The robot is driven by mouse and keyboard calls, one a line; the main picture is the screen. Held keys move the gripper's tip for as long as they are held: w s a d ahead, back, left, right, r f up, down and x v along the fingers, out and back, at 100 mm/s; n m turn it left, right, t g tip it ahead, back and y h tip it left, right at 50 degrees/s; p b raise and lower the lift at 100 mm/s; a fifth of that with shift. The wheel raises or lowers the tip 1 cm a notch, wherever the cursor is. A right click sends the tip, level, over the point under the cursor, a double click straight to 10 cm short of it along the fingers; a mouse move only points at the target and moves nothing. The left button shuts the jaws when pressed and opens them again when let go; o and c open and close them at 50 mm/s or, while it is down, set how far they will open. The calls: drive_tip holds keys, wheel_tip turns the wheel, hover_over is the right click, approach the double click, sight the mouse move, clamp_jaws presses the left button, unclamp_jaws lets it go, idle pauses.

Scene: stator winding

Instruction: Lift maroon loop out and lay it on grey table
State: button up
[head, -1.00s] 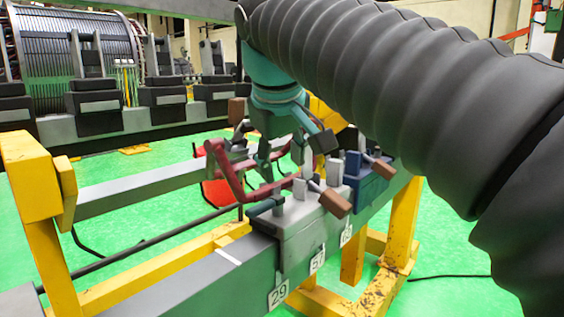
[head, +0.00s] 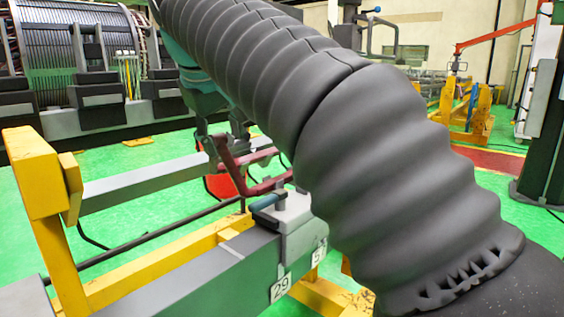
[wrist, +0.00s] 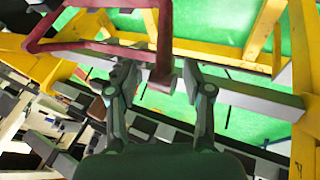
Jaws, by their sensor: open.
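The maroon loop (head: 232,174) is an angular frame near the middle of the head view, by the grey clamp block (head: 295,215); its right part is hidden behind my arm. In the wrist view the loop (wrist: 165,35) crosses the top, and one bar reaches down between my fingertips. My gripper (wrist: 160,82) is open, a finger on each side of that bar, with no clear contact. In the head view my gripper (head: 222,135) is at the loop's upper left corner, partly hidden by my arm. I cannot tell which surface is the grey table.
A grey beam (head: 205,280) with number tags runs along the front. A yellow stand (head: 35,175) rises at left, and another grey beam (head: 140,185) lies behind. A large ribbed cylinder (head: 75,45) stands at the back. Green floor shows between the stands.

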sight(229, 161)
drive_tip(key=shift+b+x, duration=0.7)
drive_tip(key=shift+x, duration=2.95)
drive_tip(key=shift+a, duration=0.1)
clamp_jaws()
